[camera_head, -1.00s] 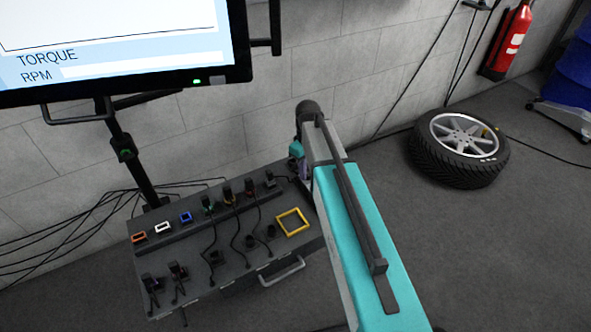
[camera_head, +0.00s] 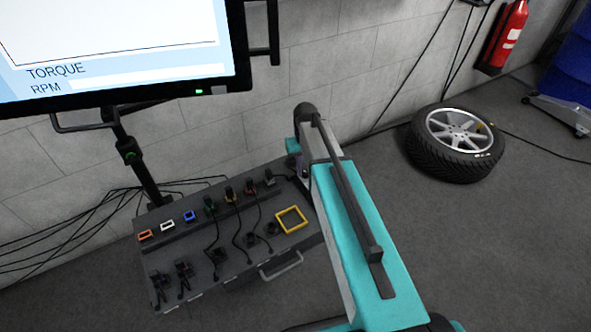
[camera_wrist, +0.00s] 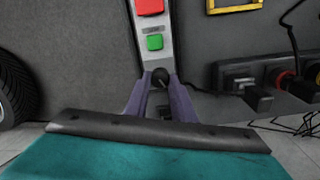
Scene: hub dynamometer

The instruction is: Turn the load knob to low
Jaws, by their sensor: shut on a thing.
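The load knob (camera_wrist: 161,76) appears to be the round black knob at the end of a light grey strip in the wrist view. A red button (camera_wrist: 150,6) and a green button (camera_wrist: 155,42) sit on the same strip. My gripper (camera_wrist: 160,82) has its two purple fingers on either side of the black knob, closed on it. No readable setting mark shows beside the knob. In the head view my arm covers the knob, and only a bit of purple finger shows beside the dark console (camera_head: 215,265).
The console carries a yellow square frame (camera_head: 291,220), several plugs with cables, and a front handle (camera_head: 281,266). A monitor (camera_head: 125,90) stands at upper left. A tyre (camera_head: 455,142) lies on open floor at right, below a fire extinguisher (camera_head: 505,38).

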